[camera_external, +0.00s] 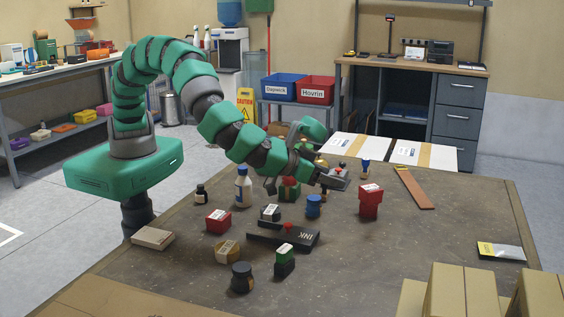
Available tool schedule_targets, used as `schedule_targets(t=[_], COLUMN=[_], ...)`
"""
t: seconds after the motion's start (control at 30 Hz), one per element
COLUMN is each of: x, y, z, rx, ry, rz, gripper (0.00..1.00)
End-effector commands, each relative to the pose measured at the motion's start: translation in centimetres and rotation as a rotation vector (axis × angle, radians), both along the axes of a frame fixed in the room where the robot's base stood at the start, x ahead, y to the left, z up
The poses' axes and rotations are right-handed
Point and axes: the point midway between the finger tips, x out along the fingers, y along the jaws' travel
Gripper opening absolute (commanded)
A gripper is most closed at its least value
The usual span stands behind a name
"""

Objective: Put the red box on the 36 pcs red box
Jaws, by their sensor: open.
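A red box (218,221) with a white label lies on the table, left of the middle. A second red thing (370,202) stands right of the middle; its wider, white-labelled top looks like one red box stacked on another. The labels are too small to read, so I cannot tell which is the 36 pcs one. My gripper (305,184) is open over the far middle of the table, left of the red stack and apart from it. Its fingers partly hide small items behind and below, including a dark green item with a red top (289,189).
A white bottle (242,189), a blue container (313,206), a black ink pad (300,237), a green-black stamp (284,262) and a dark jar (241,278) crowd the middle. Cardboard boxes (458,292) stand at front right. The table's right part is mostly clear.

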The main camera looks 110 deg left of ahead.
Motion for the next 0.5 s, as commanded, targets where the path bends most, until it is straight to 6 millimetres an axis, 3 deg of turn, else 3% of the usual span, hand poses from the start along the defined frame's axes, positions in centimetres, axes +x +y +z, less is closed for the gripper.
schedule_targets(t=[0.17, 0.27, 0.37, 0.47, 0.5], x=[0.1, 1.1, 3.0, 5.0, 5.5], y=[0.0, -0.3, -0.7, -1.4, -1.6], z=[0.2, 1.9, 6.2, 12.8, 15.8], rx=[-0.003, -0.031, -0.088, -0.159, -0.186], ry=[-0.005, -0.042, -0.129, -0.247, -0.296], rz=[-0.003, -0.032, -0.096, -0.2, -0.244], gripper=[0.67, 0.67, 0.67, 0.67, 0.67])
